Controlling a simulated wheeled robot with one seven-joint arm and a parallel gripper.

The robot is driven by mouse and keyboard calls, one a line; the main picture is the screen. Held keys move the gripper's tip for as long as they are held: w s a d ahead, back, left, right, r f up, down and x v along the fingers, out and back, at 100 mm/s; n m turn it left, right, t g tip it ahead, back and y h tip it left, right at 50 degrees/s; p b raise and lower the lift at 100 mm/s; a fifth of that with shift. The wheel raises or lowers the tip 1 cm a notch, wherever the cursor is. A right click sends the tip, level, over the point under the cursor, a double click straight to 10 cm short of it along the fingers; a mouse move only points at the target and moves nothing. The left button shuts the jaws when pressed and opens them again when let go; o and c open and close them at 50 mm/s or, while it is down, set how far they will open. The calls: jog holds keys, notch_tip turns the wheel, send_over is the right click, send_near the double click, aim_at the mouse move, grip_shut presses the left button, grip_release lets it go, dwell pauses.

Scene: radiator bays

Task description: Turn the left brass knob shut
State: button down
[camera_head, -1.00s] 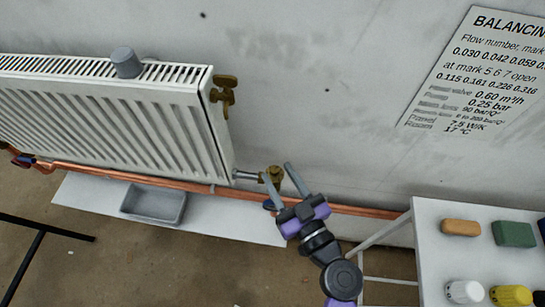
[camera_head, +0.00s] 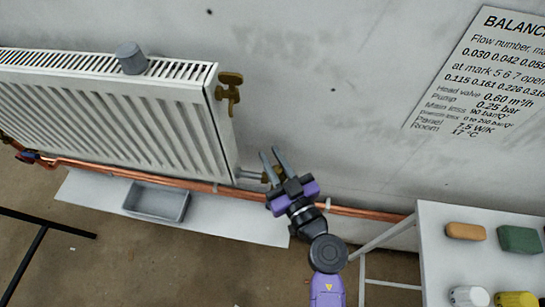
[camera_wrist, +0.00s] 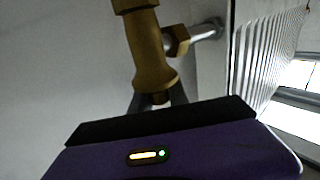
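A brass valve (camera_head: 267,174) sits at the lower right corner of the white radiator, on a short metal pipe, and is partly hidden by my gripper. In the wrist view its flared brass body (camera_wrist: 149,55) fills the upper middle. My gripper (camera_head: 272,155) is at this valve, its two grey fingers apart and pointing up towards the wall. In the wrist view the fingers (camera_wrist: 159,101) show on both sides of the valve's near end; their tips are hidden and I cannot tell whether they touch.
The white radiator (camera_head: 110,115) fills the left, with a grey cylinder (camera_head: 131,58) on top. A copper pipe (camera_head: 365,213) runs along the wall. A grey tray (camera_head: 157,203) lies below on a white sheet. A white table (camera_head: 440,255) with blocks and knobs stands right.

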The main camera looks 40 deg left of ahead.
aim_at(280, 166)
jog(key=shift+r+t+p, duration=0.15)
jog(key=shift+t+p, duration=0.15)
jog(key=shift+p, duration=0.05)
